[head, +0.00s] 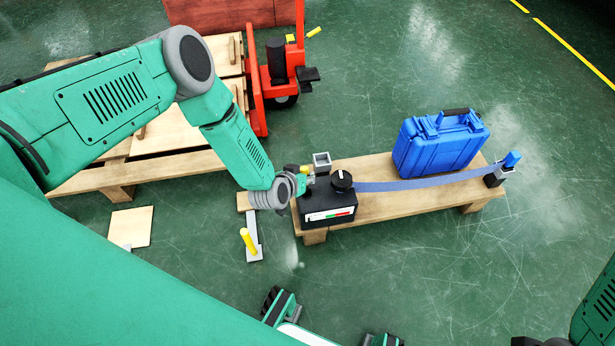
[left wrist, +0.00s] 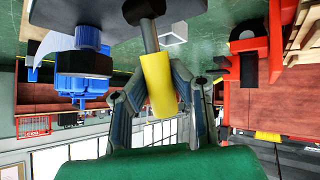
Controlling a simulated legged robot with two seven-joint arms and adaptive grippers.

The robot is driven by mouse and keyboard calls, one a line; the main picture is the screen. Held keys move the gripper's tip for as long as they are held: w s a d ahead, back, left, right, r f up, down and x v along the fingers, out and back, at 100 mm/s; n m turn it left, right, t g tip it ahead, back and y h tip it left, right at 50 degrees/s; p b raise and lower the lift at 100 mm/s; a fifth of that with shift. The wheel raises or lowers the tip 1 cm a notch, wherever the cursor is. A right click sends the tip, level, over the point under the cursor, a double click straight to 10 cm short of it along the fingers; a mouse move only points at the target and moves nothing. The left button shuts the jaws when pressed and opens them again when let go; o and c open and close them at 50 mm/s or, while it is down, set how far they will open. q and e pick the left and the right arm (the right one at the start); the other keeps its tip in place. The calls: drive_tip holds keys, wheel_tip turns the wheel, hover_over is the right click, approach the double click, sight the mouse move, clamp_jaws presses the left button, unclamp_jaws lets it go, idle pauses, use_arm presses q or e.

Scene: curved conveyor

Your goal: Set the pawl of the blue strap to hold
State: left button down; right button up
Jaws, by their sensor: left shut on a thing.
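The blue strap (head: 425,183) runs across the low wooden bench from a black box (head: 328,208) to a small end fitting with a blue cap (head: 511,159). My left gripper (head: 303,180) is at the box's far left corner. In the left wrist view my left gripper (left wrist: 157,100) is shut around a yellow grip (left wrist: 158,80) on a grey shaft. Its fingers stand on both sides of the grip. I cannot make out the pawl's position.
A blue case (head: 440,142) stands on the bench (head: 385,214) behind the strap. A grey lever with a yellow handle (head: 248,240) lies left of the bench. A red jack (head: 282,70) and wooden pallet (head: 170,170) are behind. Open green floor lies right.

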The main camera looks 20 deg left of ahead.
use_arm(q)
drive_tip(key=shift+a+f+g, duration=0.2)
drive_tip(key=shift+a+g, duration=0.1)
use_arm(e)
drive_tip(key=shift+a+r, duration=0.1)
drive_tip(key=shift+a, duration=0.25)
use_arm(q)
drive_tip(key=shift+d, duration=0.15)
use_arm(e)
drive_tip(key=shift+d, duration=0.2)
use_arm(q)
drive_tip(key=c, duration=1.4)
unclamp_jaws()
drive_tip(key=shift+o, duration=0.2)
use_arm(e)
drive_tip(key=shift+a, duration=0.15)
use_arm(q)
drive_tip(key=shift+r, duration=0.15)
drive_tip(key=shift+s+r, duration=0.2)
drive_tip(key=v, duration=1.1)
drive_tip(key=shift+a, duration=0.35)
drive_tip(key=shift+s, duration=0.15)
